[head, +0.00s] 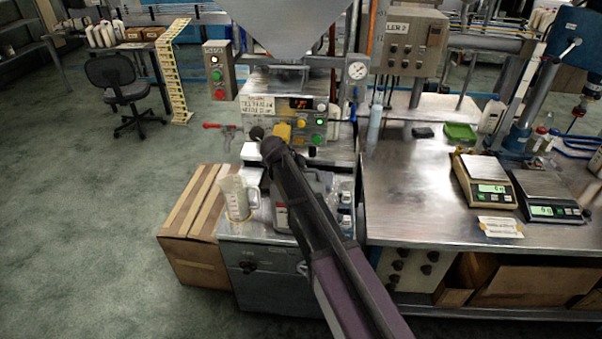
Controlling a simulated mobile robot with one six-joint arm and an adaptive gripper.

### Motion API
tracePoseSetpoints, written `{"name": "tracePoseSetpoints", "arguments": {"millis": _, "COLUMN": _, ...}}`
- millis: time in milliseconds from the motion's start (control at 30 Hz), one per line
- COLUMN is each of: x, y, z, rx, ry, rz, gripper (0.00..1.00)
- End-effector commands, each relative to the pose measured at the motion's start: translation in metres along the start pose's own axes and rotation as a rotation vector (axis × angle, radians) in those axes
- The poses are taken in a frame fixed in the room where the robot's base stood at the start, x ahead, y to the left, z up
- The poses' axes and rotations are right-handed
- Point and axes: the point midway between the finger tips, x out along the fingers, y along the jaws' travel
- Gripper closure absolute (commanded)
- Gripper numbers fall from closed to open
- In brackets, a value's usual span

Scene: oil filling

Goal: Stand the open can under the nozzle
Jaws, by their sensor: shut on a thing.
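A grey can (317,181) with a pale label stands upright at the filling machine, on the worktop below the control panel in the head view. My dark arm crosses in front of it and hides much of it, including its opening. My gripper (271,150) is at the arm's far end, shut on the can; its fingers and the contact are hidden. The nozzle is not clearly visible; the steel hopper (285,25) narrows down above the machine. I cannot tell whether the can is directly below the outlet.
A clear measuring jug (235,198) stands left of the can, close to it. Small bottles (346,210) stand to its right. A cardboard box (195,225) is on the floor at the left. Scales (483,181) and bottles occupy the right bench (410,200).

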Motion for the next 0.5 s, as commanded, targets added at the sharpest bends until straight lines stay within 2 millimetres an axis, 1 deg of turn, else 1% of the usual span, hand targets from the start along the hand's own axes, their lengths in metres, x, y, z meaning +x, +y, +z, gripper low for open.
{"name": "tracePoseSetpoints", "arguments": {"millis": 400, "x": 0.0019, "y": 0.0016, "z": 0.0014, "rx": 0.000, "ry": 0.000, "rz": -0.001, "gripper": 1.00}}
{"name": "tracePoseSetpoints", "arguments": {"millis": 433, "x": 0.0018, "y": 0.0017, "z": 0.0014, "rx": 0.000, "ry": 0.000, "rz": 0.000, "gripper": 0.75}}
{"name": "tracePoseSetpoints", "arguments": {"millis": 467, "x": 0.0012, "y": 0.0013, "z": 0.0012, "rx": 0.000, "ry": 0.000, "rz": 0.000, "gripper": 0.66}}
{"name": "tracePoseSetpoints", "arguments": {"millis": 500, "x": 0.0011, "y": 0.0013, "z": 0.0012, "rx": 0.000, "ry": 0.000, "rz": 0.000, "gripper": 0.54}}
